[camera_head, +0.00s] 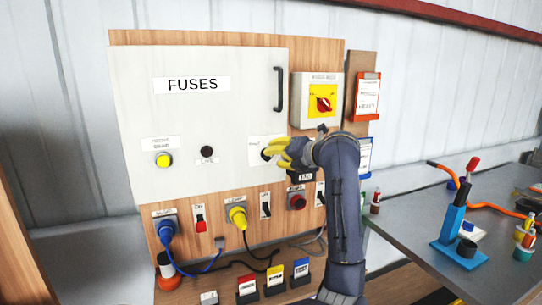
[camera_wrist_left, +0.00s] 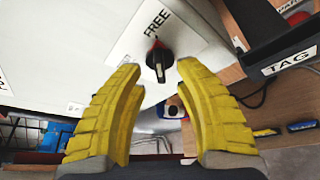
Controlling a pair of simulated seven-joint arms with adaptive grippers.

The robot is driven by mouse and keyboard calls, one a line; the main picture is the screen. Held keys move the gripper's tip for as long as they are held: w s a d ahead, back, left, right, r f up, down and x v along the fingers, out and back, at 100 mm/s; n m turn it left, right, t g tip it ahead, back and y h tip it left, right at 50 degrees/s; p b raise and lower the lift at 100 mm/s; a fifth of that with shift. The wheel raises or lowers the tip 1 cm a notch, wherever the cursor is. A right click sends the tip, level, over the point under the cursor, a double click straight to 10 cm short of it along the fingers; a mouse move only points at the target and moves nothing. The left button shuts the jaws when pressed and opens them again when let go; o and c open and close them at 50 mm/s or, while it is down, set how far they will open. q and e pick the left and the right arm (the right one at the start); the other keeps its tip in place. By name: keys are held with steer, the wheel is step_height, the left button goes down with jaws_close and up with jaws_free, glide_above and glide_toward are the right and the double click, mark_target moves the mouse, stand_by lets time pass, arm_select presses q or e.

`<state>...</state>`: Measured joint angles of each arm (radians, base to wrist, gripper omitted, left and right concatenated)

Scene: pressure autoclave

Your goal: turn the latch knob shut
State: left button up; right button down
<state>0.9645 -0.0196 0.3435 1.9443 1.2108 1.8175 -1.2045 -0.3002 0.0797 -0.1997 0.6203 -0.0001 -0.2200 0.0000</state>
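A black knob (camera_wrist_left: 158,62) with a red mark sits on a white label reading FREE (camera_wrist_left: 157,28) in the left wrist view; I take it for the latch knob. In the head view this knob (camera_head: 266,154) shows at the lower right of the white FUSES door (camera_head: 220,120), partly hidden by my gripper. My left gripper (camera_head: 275,149), with yellow fingers, is open in front of it. In the left wrist view the gripper (camera_wrist_left: 160,72) has its fingers spread on either side of the knob, with gaps; I cannot tell the exact depth. My right gripper is not in view.
A black door handle (camera_head: 279,89) and a box with a red rotary switch (camera_head: 322,103) lie above right. A black TAG holder (camera_wrist_left: 280,40) is close to the right finger. Switches and plugs, including a yellow plug (camera_head: 237,217), line the board below. A grey table (camera_head: 410,220) stands right.

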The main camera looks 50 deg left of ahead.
arm_select(q)
steer(key=shift+x, duration=1.65)
steer(key=shift+o, duration=0.4)
jaws_close()
